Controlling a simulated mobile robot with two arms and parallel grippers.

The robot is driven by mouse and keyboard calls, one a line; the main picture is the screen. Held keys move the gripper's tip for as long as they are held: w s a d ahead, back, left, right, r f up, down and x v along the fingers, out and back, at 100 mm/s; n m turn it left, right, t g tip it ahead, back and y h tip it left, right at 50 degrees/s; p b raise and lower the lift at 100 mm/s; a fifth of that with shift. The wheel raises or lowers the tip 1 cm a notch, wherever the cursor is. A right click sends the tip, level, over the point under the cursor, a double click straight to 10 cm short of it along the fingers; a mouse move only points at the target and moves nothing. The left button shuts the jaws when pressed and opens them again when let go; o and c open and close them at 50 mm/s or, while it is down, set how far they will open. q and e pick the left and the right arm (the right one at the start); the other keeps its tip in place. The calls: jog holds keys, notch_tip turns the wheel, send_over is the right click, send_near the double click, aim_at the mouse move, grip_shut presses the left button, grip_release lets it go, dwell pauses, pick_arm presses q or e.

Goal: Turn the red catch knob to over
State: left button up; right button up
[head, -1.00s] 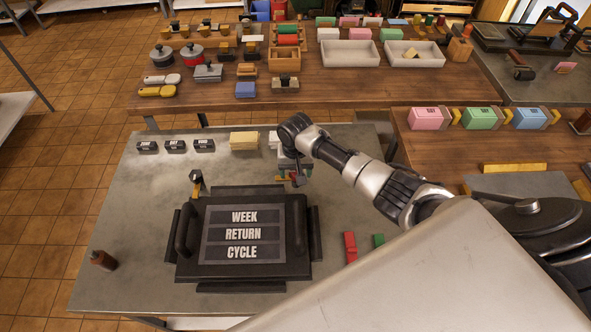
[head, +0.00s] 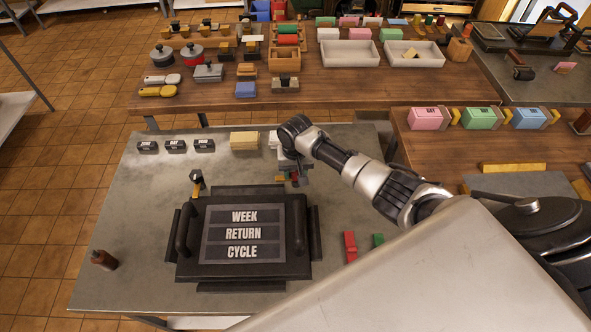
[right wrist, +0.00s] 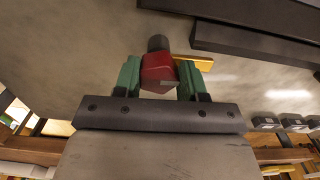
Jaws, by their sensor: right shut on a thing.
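The red catch knob (right wrist: 159,71) sits between the two green fingers of my right gripper (right wrist: 160,80) in the right wrist view. The fingers are shut on its sides. In the head view my right gripper (head: 292,179) is at the back right corner of the dark press (head: 199,272), and it mostly hides the knob. A dark round post (right wrist: 158,43) shows just beyond the knob, and a yellow bar (right wrist: 205,63) lies beside it. The press carries a plate reading WEEK, RETURN, CYCLE (head: 243,234). My left gripper is not in view.
A similar catch (head: 197,182) stands at the press's back left corner. Black labelled blocks (head: 176,146) and a pale yellow stack (head: 244,140) lie behind.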

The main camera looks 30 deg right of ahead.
jog(key=n+p, duration=0.1)
jog(key=n, duration=0.2)
jog(key=shift+r+n, duration=0.15)
jog(key=shift+n, duration=0.15)
jog(key=n+p, duration=0.1)
jog(key=n, duration=0.3)
jog(key=shift+n, duration=0.3)
jog(key=n, duration=0.4)
jog(key=shift+n, duration=2.5)
jog(key=o, duration=0.9)
jog(key=shift+o, duration=0.2)
notch_tip(320, 180, up, 11)
jog(key=shift+b, duration=0.35)
